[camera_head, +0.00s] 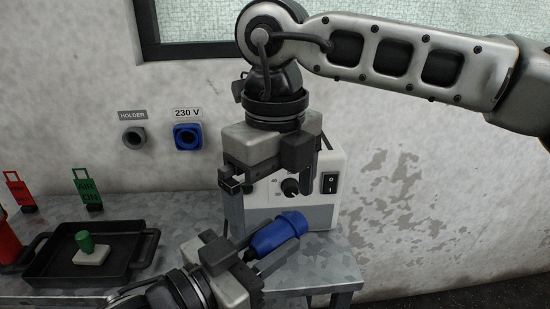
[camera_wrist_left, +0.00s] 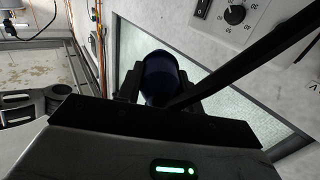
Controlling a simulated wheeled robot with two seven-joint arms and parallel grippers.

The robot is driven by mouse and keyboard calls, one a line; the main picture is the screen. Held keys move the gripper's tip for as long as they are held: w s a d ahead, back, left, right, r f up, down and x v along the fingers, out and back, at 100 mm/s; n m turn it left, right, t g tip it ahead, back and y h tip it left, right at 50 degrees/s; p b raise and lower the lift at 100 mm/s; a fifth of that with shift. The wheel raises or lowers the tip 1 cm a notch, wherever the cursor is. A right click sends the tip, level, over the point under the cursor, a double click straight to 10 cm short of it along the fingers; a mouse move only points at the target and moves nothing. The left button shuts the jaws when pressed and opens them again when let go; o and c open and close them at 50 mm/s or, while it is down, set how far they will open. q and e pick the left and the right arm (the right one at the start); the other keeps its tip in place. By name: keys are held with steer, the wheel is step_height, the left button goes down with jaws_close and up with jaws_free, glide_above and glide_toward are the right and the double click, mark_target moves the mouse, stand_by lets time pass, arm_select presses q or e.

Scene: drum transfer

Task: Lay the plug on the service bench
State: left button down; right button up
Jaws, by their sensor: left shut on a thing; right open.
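The blue plug (camera_head: 278,234) is held tilted above the right part of the metal service bench (camera_head: 322,265), in front of the white control box. My left gripper (camera_head: 258,256) is shut on it. The plug also shows dark blue between the fingers in the left wrist view (camera_wrist_left: 160,72). Whether its lower end touches the bench cannot be told. My right gripper (camera_head: 268,203) is open and points down, just above and behind the plug, in front of the box. It appears empty.
The white box (camera_head: 325,160) with dial and switch stands at the bench back. A black tray (camera_head: 45,266) with a green-knobbed piece (camera_head: 87,247) is at left. Red (camera_head: 20,192) and green (camera_head: 89,194) tags stand behind. A grey holder (camera_head: 134,138) and blue 230 V socket (camera_head: 187,136) are on the wall.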

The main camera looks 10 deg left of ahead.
mark_target(274, 226)
steer(key=shift+f, duration=1.75)
steer(key=c, duration=1)
arm_select(q)
steer(key=c, duration=0.8)
jaws_free()
steer(key=shift+c, duration=0.2)
arm_select(e)
steer(key=shift+c, duration=0.2)
